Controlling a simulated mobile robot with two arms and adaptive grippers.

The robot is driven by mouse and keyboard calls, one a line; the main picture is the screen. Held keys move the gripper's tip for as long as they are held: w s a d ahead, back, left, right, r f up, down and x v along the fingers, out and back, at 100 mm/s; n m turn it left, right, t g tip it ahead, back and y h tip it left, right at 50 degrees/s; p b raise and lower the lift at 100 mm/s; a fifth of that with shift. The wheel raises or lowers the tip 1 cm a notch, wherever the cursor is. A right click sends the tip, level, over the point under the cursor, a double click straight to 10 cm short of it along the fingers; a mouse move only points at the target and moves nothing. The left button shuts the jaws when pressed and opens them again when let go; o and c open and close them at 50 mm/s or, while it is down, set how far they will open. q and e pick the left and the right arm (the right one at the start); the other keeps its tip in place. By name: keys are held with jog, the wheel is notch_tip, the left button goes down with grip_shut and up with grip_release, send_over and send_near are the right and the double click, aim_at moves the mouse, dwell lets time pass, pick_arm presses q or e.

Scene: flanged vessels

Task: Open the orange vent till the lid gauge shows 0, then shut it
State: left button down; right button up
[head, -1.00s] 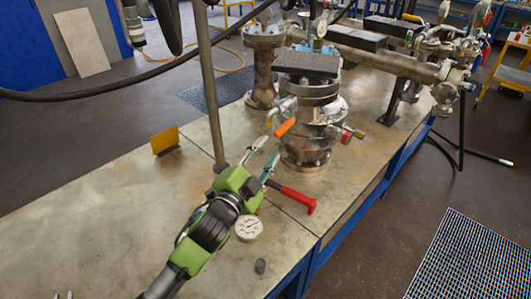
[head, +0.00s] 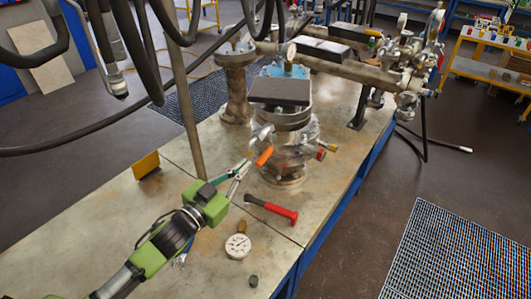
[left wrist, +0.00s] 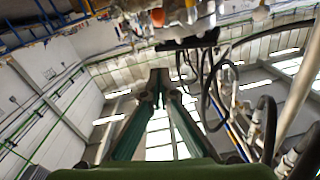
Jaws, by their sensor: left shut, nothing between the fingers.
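The orange vent handle (head: 264,157) sits on the near side of the flanged metal vessel (head: 290,150) in the head view. An orange spot, likely this handle (left wrist: 157,17), shows at the top of the left wrist view. My left gripper (head: 243,168) is shut and empty, its fingertips just left of the handle; I cannot tell whether they touch. In the left wrist view its fingers (left wrist: 160,88) meet at the tips. A small round gauge (head: 291,51) stands behind the dark plate on the lid (head: 280,91); its reading is too small to tell. My right gripper is not in view.
A red-handled hammer (head: 272,209), a loose white dial gauge (head: 238,246) and a small dark knob (head: 253,281) lie on the metal table (head: 110,225). A post (head: 186,110) rises left of the vessel. A yellow plate (head: 146,165) stands at the left edge. Dark hoses hang across the upper left.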

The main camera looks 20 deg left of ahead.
pick_arm(q)
jog(key=p, duration=0.2)
send_over(260, 163)
jog(key=s, duration=0.1)
jog(key=f, duration=0.3)
jog(key=shift+w+f+p, duration=0.1)
jog(key=shift+w+p, duration=0.25)
jog(key=shift+w, duration=0.05)
jog(key=shift+f, duration=0.3)
